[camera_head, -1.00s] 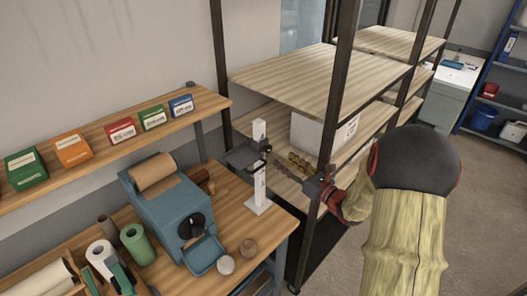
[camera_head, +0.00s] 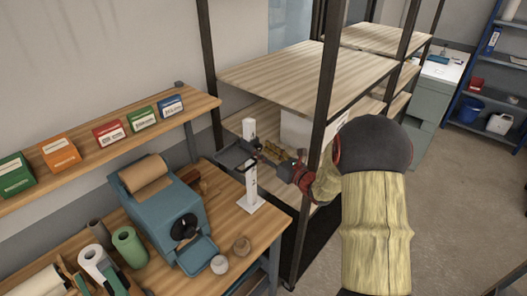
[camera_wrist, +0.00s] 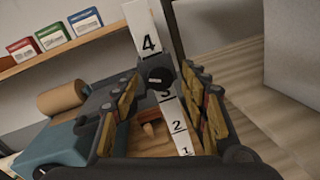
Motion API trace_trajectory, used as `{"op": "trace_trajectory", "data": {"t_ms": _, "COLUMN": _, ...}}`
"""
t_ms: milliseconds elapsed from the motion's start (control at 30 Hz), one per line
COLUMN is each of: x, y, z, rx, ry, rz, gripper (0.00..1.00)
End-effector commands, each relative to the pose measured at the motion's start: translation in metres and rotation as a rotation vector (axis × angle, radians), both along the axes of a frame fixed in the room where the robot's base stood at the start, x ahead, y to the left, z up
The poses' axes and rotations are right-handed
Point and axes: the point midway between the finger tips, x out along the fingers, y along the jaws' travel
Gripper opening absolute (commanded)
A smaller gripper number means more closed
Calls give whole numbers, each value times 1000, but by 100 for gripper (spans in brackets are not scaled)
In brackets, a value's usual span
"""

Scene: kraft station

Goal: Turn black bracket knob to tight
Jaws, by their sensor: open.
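A white post (camera_head: 250,187) with black numbers stands upright on the wooden bench, and its number 4 (camera_wrist: 149,43) shows in the wrist view. A black bracket (camera_head: 234,158) is clamped around the post. Its round black knob (camera_wrist: 157,76) faces the wrist camera, between the numbers 4 and 3. My gripper (camera_head: 273,152) is open and comes in from the right of the post. In the wrist view its two yellow-padded fingers (camera_wrist: 160,84) stand left and right of the knob, with nothing held. I cannot tell whether either finger touches the knob.
A blue-grey dispenser (camera_head: 161,208) with a brown roll stands left of the post. A dark shelf upright (camera_head: 322,110) and wooden shelves (camera_head: 310,75) stand close to my arm. Coloured boxes line the wall shelf (camera_head: 85,145).

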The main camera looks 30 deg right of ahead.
Motion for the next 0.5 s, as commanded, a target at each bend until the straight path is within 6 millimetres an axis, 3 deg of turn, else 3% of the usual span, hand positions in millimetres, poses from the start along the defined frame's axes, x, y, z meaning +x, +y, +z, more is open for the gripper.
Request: {"op": "trace_trajectory", "data": {"t_ms": 500, "x": 0, "y": 0, "z": 0, "rx": 0, "ry": 0, "rz": 0, "gripper": 18}}
